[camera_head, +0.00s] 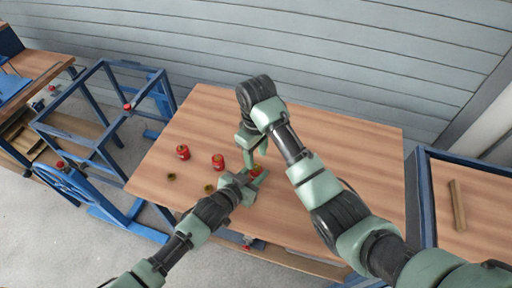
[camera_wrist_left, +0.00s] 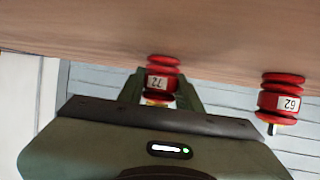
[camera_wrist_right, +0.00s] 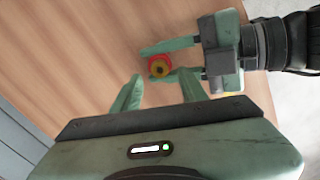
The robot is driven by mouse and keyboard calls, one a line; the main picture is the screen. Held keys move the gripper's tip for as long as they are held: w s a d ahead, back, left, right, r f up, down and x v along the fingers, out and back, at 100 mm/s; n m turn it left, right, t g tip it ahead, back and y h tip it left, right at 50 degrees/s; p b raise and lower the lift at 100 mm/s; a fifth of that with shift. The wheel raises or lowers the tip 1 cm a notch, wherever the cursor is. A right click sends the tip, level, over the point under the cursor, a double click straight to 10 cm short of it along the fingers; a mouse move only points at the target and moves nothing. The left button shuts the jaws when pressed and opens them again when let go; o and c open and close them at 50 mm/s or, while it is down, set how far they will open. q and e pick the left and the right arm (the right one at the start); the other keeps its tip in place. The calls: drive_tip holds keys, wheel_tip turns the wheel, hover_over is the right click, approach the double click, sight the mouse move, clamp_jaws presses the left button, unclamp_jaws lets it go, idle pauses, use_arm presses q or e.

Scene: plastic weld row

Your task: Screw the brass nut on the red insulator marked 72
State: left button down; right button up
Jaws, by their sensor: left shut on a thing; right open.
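The red insulator marked 72 (camera_wrist_left: 160,82) stands on the table between the fingers of my left gripper (camera_head: 256,174), which is shut on it. In the right wrist view, the insulator (camera_wrist_right: 151,60) is seen from above. A brass-coloured ring, which looks like the brass nut (camera_wrist_right: 159,68), lies on its top around a dark centre. How far it is screwed down cannot be told. My right gripper (camera_wrist_right: 158,92) is open and empty above the insulator, its fingertips close to it.
A red insulator marked 62 (camera_wrist_left: 280,101) stands nearby with a bare stud. The head view shows two other red insulators (camera_head: 182,152) (camera_head: 218,161) and two loose brass nuts (camera_head: 171,176) (camera_head: 209,188) to the left. The right of the wooden table (camera_head: 365,145) is clear.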

sight(256, 166)
drive_tip(key=shift+f, duration=2.1)
clamp_jaws()
drive_tip(key=shift+o, duration=0.4)
unclamp_jaws()
drive_tip(key=shift+r, duration=2.25)
drive_tip(key=shift+o, duration=0.3)
